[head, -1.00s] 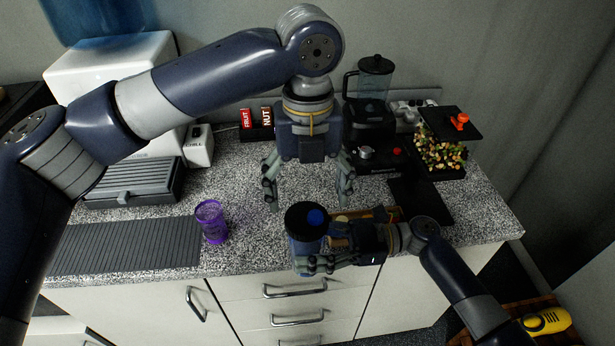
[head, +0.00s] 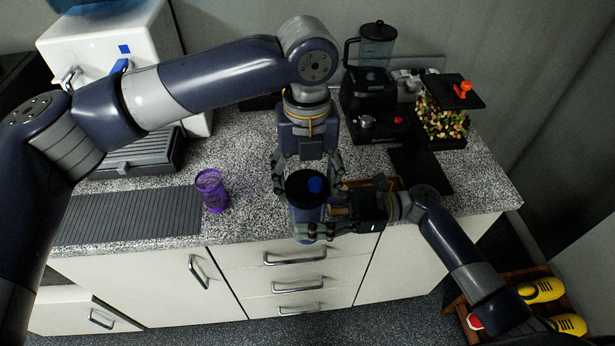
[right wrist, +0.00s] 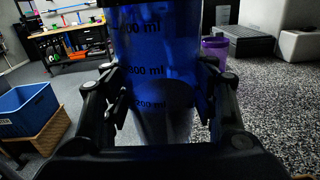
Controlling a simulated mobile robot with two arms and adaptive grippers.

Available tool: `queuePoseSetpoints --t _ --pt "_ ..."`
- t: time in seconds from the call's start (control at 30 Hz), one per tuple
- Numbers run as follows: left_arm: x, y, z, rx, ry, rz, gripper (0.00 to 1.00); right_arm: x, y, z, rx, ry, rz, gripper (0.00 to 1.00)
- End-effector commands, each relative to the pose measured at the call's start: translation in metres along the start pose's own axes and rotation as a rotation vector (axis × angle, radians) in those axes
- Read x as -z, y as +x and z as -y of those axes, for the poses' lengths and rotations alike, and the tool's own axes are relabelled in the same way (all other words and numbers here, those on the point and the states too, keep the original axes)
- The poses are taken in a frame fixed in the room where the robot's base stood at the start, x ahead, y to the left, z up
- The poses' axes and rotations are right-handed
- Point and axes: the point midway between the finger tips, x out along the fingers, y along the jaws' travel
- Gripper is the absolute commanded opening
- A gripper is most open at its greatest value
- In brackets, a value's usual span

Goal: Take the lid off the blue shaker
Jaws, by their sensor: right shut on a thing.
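The blue shaker (head: 306,217) has a black lid (head: 298,186) with a blue cap on it. It stands upright in my right gripper (head: 317,232), at the counter's front edge. In the right wrist view the shaker (right wrist: 158,45) is see-through blue with ml marks, between the fingers of my right gripper (right wrist: 165,100). My left gripper (head: 308,178) points down at the lid from behind, with its spread fingers on either side of it. A gap shows on the left of the lid; the right fingertip is partly hidden, so contact there cannot be told.
A purple cup (head: 212,191) stands left on the counter beside a dark ribbed mat (head: 130,219). A black blender (head: 370,90) and a container of mixed pieces (head: 443,122) stand at the back right. A shallow wooden tray (head: 385,184) lies behind my right gripper.

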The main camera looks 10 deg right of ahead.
Motion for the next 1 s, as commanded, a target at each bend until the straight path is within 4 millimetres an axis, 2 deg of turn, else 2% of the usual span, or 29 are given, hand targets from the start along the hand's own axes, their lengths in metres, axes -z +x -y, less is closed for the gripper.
queuePoseSetpoints --t 0.13,0.27,1.0 --pt "0.0007 0.0001 0.0019 0.005 -0.022 -0.001 0.35 -0.0022 0.0014 -0.0005 -0.003 -0.003 0.005 0.00" --pt "0.0010 0.0004 0.0027 0.006 -0.168 -0.004 0.35 -0.0024 0.0017 -0.0007 -0.004 -0.003 0.005 0.00" --pt "-0.0015 -0.0007 0.0046 -0.001 -1.597 -0.011 0.35 -0.0035 0.0035 -0.0024 -0.010 -0.005 0.008 0.00"
